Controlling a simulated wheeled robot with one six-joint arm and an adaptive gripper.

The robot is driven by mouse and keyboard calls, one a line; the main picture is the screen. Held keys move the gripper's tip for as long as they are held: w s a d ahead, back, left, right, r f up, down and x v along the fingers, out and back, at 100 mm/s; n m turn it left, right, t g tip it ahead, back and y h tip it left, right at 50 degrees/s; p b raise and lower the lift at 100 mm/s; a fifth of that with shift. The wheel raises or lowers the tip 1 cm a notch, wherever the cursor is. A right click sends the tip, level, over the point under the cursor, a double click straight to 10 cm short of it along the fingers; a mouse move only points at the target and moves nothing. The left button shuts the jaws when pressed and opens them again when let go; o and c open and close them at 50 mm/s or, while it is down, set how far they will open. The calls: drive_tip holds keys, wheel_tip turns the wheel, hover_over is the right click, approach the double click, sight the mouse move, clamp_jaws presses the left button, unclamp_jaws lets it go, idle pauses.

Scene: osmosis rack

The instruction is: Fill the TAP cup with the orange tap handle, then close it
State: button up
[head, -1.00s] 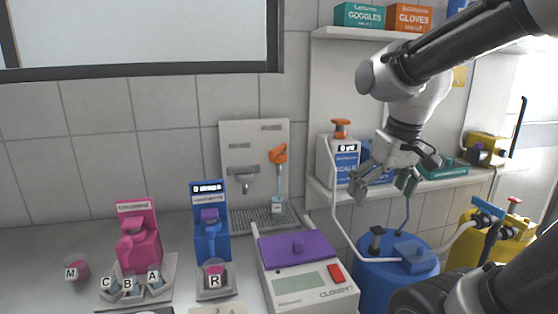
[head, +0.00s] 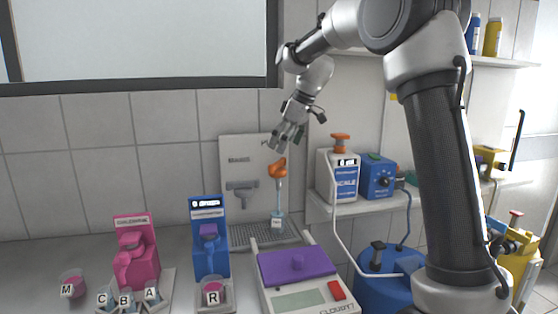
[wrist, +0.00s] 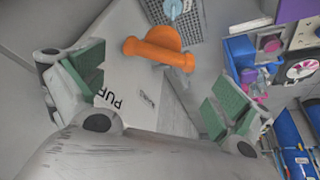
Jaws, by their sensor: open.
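The orange tap handle (head: 277,169) sits on the wall panel at the back of the counter. The TAP cup (head: 277,222) stands below it on the grey drip grate; a pale blue vertical strip shows between them, and I cannot tell whether it is pipe or water. The cup's fill level is too small to tell. My gripper (head: 284,138) is open and empty, just above the handle in the head view. In the wrist view the orange handle (wrist: 160,54) lies ahead between the spread green-padded fingers (wrist: 160,82), apart from them.
A purple-lidded balance (head: 315,297) stands in front of the grate. A blue dispenser (head: 209,245) and a pink dispenser (head: 137,250) stand to the left.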

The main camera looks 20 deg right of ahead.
sight(278, 162)
drive_tip(key=x, duration=0.5)
drive_tip(key=shift+f, duration=0.35)
drive_tip(key=c, duration=0.8)
